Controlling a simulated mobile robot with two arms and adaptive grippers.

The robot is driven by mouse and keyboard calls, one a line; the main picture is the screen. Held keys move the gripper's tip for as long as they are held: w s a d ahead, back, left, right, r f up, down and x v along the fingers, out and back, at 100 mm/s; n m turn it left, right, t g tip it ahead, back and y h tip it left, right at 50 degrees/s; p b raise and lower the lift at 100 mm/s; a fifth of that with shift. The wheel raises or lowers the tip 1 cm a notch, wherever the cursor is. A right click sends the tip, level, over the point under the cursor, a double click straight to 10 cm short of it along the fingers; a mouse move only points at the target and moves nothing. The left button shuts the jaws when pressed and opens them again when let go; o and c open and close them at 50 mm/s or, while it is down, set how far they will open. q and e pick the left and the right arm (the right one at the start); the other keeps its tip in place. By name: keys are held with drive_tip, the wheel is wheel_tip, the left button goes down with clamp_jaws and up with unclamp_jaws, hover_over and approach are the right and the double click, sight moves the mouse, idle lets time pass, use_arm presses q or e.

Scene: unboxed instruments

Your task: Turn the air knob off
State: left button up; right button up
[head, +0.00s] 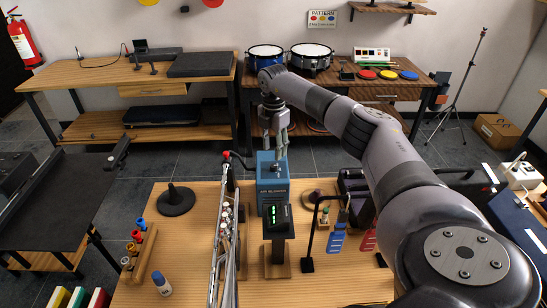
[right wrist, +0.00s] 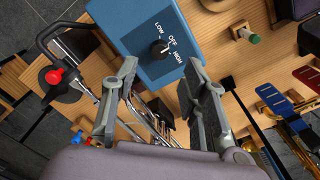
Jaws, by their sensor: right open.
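The blue air blower box (head: 272,190) stands on the wooden table in the middle of the head view, and its top lies below my right gripper (head: 275,143). In the right wrist view, the black air knob (right wrist: 161,48) sits on the blue top face of the blower (right wrist: 133,30), among the labels LOW, OFF and HIGH. The small knob's exact pointer setting is hard to read. My right gripper (right wrist: 160,70) is open and empty, its fingers spread to either side of the knob's line and apart from it. My left gripper is not in view.
A black device with a green display (head: 278,220) stands in front of the blower. A metal rail (head: 222,235) runs to its left, with a red-tipped black handle (head: 228,155) near the blower. A black conical stand (head: 175,200) is further left.

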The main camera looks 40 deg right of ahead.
wheel_tip(320, 180, up, 5)
drive_tip(key=shift+r, duration=0.2)
drive_tip(key=shift+f, duration=0.1)
idle(0.5)
